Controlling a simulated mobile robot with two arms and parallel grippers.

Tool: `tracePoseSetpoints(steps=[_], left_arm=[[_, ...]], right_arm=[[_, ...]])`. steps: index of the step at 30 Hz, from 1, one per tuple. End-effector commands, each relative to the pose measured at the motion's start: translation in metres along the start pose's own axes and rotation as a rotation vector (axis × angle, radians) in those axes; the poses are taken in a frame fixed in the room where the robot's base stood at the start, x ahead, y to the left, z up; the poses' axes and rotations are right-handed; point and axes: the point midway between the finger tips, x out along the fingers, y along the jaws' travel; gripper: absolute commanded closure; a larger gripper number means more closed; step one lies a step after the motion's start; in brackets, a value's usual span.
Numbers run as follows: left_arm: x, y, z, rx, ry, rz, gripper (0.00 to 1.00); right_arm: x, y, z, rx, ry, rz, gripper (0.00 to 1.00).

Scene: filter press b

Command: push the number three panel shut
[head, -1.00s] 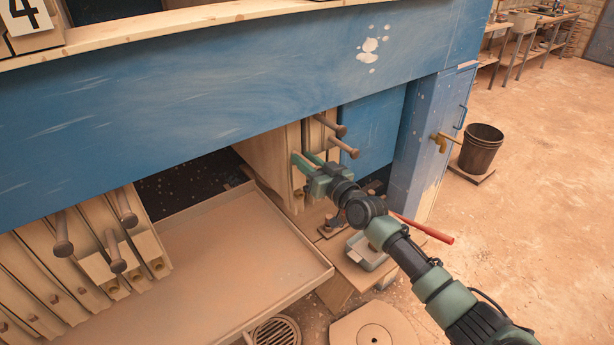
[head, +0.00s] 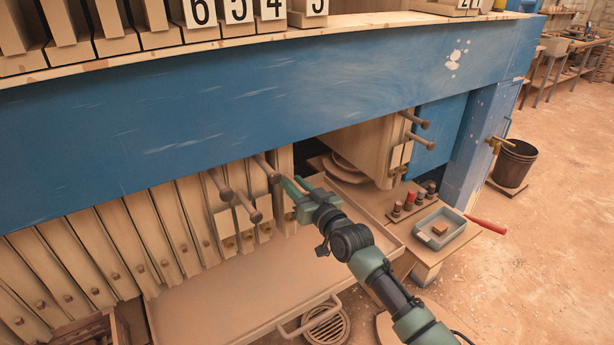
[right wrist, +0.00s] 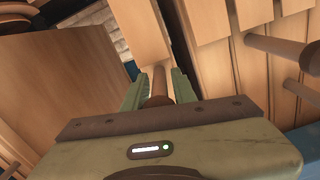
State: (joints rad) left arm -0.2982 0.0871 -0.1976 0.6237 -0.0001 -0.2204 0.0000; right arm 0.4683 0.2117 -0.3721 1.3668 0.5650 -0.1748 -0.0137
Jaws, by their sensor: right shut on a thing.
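A tan panel (head: 285,160) stands at the right end of the left row of panels (head: 130,240), close beside or touching it. My right gripper (head: 294,188) is shut on this panel's peg handle, which shows between the fingers in the right wrist view (right wrist: 158,84). The gripper hides part of the panel front. Number cards 6, 5, 4 and one that looks like a cut-off 3 (head: 317,6) stand on the ledge above. No number shows on the held panel. My left gripper is not in view.
A dark gap separates the held panel from the right-hand panels (head: 372,150), which have pegs sticking out. A tan tray (head: 260,285) lies below. A low stand holds a grey tub (head: 438,228) and a red-handled tool (head: 487,225). A blue beam (head: 250,90) runs overhead.

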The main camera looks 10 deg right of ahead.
Motion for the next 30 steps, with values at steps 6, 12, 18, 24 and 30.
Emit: tracePoseSetpoints(steps=[6, 12, 18, 24, 30], left_arm=[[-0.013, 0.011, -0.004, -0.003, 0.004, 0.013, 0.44], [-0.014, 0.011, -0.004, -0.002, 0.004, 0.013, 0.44], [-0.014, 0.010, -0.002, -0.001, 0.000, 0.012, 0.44], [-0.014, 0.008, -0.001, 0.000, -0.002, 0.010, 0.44], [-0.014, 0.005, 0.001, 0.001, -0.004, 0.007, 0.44]], right_arm=[[0.000, -0.021, 0.003, 0.004, -0.002, -0.001, 1.00], [0.000, -0.025, 0.004, 0.002, 0.001, 0.000, 1.00], [0.000, -0.025, 0.005, 0.002, 0.001, -0.001, 1.00], [0.000, -0.025, 0.005, 0.002, 0.001, -0.001, 0.60], [0.000, -0.023, 0.004, 0.000, 0.002, 0.001, 0.60]])
